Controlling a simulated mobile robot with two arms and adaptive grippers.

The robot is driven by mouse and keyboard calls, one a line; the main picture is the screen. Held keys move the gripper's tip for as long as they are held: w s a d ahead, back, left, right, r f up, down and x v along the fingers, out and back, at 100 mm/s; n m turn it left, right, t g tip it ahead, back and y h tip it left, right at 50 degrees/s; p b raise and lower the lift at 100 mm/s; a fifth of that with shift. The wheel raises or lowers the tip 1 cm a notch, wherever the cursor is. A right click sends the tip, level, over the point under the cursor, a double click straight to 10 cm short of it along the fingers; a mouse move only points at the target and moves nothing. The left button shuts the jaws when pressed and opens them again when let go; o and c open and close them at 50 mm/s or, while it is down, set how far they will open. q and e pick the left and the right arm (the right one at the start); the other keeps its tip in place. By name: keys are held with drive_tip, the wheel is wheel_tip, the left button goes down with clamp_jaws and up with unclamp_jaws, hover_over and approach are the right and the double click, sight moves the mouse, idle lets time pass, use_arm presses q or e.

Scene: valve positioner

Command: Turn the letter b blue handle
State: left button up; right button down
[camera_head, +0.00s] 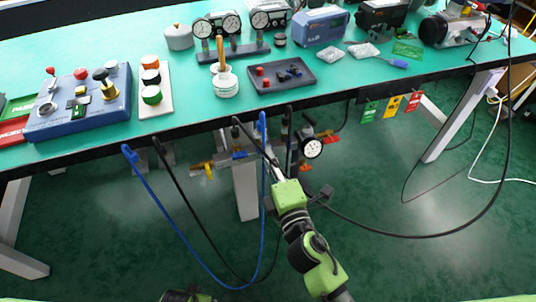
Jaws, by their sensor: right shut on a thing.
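Valve pipework hangs under the table's front edge. On it I see a small blue part (239,155), a yellow handle (209,171), an orange part (306,168) and a red part (327,133). I cannot read a letter b on any of them. My right gripper (273,166) comes up from below and is at the middle of this pipework, just right of the blue part. Its fingers are closed there. What they grip is too small and partly hidden to make out. My left gripper's fingers do not show.
A round gauge (312,148) hangs right of my right gripper. Blue (180,231) and black hoses loop down around it. The teal table (190,142) carries a blue control box (80,108), a dark tray (281,75) and other instruments. Green, yellow and red tags (392,106) hang right.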

idle(0.3)
drive_tip(key=c, duration=2.2)
unclamp_jaws()
drive_tip(key=v, duration=1.2)
